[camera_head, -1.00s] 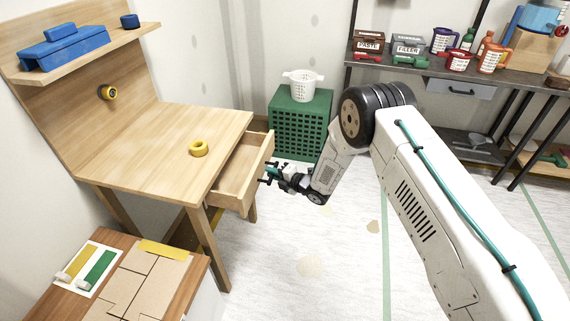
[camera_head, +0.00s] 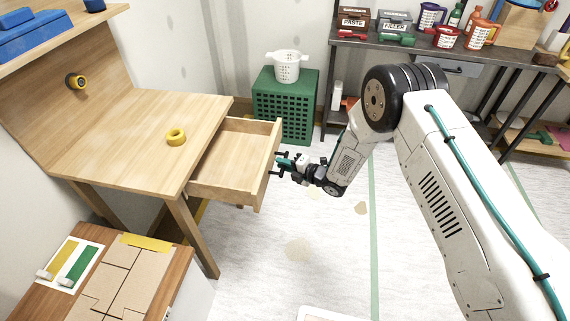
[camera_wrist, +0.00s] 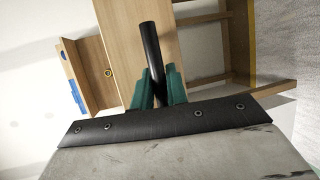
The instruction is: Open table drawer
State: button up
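The table drawer (camera_head: 269,168) is pulled well out from the right side of the light wood table (camera_head: 130,130). Its inside shows and looks empty. My gripper (camera_head: 282,163) is at the outer face of the drawer front. In the wrist view the black bar handle (camera_wrist: 151,50) runs between my two teal fingers (camera_wrist: 160,88), which sit close on both sides of it. The wood drawer front (camera_wrist: 125,40) is just behind the handle.
A green crate (camera_head: 285,108) with a white basket (camera_head: 286,66) stands behind the drawer. A shelf bench (camera_head: 400,50) is at the back. The floor right of the drawer is clear.

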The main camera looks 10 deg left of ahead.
jog(key=o, duration=0.4)
jog(key=shift+c, duration=0.2)
jog(key=v, duration=0.8)
jog(key=shift+f, duration=0.1)
